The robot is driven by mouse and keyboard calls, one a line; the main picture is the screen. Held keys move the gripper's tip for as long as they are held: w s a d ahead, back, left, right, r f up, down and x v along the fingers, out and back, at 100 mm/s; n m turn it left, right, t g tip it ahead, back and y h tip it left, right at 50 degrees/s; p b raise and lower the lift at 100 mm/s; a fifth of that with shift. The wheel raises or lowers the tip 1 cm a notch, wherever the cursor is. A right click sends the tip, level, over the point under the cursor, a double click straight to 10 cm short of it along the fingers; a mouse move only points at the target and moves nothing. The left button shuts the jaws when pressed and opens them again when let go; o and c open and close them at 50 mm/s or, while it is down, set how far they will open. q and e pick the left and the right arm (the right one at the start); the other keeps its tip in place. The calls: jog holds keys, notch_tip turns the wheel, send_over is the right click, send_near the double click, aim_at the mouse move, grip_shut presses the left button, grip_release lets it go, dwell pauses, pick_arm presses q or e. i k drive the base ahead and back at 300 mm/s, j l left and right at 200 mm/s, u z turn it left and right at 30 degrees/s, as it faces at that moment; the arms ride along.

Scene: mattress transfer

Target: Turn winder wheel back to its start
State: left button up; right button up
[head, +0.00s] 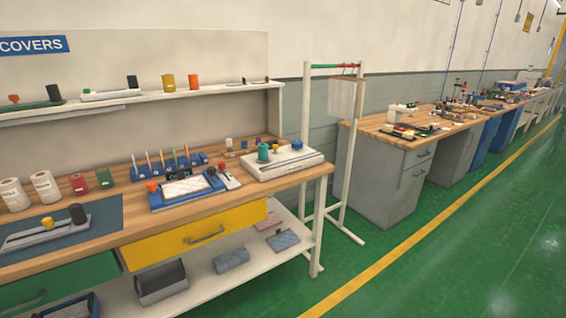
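I cannot tell for sure which part is the winder wheel. A white flat device (282,165) stands at the right end of the wooden bench, with a teal spool (263,153) and a round blue knob (297,145) on top. Neither of my grippers is in view.
The bench has a yellow drawer (195,235), a green drawer (70,286) and a lower white shelf (200,290) holding bins and pads. A white rack (345,150) stands at its right end. The green floor (450,240) to the right is clear.

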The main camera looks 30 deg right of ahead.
aim_at(296, 144)
jog(key=i+l, duration=0.15)
jog(key=l, duration=0.25)
jog(key=i+l, duration=0.1)
jog(key=l, duration=0.35)
jog(key=i+l, duration=0.15)
jog(key=l, duration=0.25)
jog(key=i+l, duration=0.1)
jog(key=l, duration=0.35)
jog(key=i+l, duration=0.15)
jog(key=l, duration=0.25)
jog(key=i+l, duration=0.15)
jog(key=l, duration=0.3)
